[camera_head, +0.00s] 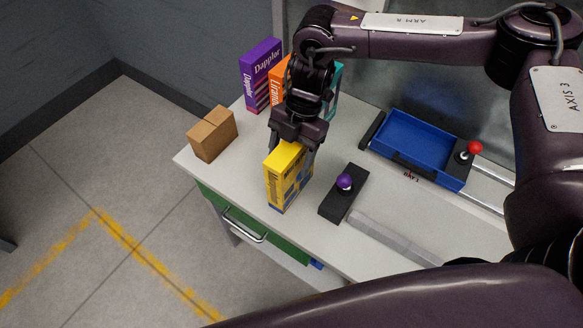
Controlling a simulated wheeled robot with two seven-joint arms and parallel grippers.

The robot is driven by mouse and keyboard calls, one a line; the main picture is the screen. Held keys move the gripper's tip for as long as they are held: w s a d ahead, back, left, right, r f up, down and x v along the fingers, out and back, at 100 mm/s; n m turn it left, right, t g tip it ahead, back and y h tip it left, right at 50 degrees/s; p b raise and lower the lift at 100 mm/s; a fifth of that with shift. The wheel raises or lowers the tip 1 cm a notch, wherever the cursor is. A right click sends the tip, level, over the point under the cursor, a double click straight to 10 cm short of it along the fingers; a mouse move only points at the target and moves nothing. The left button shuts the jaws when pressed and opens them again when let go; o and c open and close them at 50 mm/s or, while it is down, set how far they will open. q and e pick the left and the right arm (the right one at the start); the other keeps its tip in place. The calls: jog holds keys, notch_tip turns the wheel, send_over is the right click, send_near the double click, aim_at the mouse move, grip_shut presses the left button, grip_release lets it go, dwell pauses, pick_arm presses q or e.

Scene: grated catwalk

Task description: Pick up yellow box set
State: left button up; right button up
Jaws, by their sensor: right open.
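The yellow box (289,178) stands upright on the white table, with blue and dark print on its faces. My right gripper (297,143) comes down from above and is at the top of the yellow box. It is open, with its fingers about the box's upper edge; the exact contact is hidden. My left gripper does not show in this view.
On the table (240,178) stand a brown carton (212,134), a purple box (261,73), an orange box (277,80) and a teal box partly behind my arm. A black block with a purple knob (344,182) is close right of the yellow box. A blue tray (413,145) lies farther right.

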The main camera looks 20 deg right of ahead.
grip_shut()
dwell(0.3)
jog(key=shift+r, duration=0.2)
